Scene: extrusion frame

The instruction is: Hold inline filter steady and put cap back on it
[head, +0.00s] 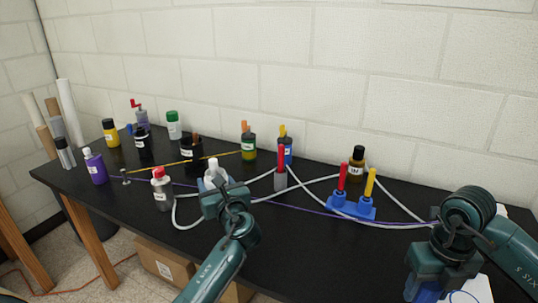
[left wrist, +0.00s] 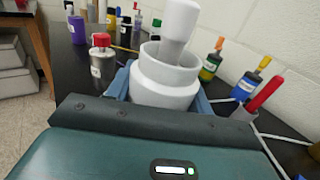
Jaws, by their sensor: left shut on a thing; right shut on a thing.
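My left gripper (head: 222,190) is shut on a white, stepped round body, which looks like the inline filter (head: 213,172). In the left wrist view the filter (left wrist: 163,82) stands upright between the blue-grey fingers (left wrist: 161,98). A white, narrower post rises from its top; I cannot tell whether it is a separate part.
A red-capped bottle (head: 161,187) stands left of the filter. A grey holder with a red handle (head: 281,170) stands to its right. A blue rack (head: 351,206) and pale tubing (head: 410,225) lie between my grippers. Several bottles line the black table's back.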

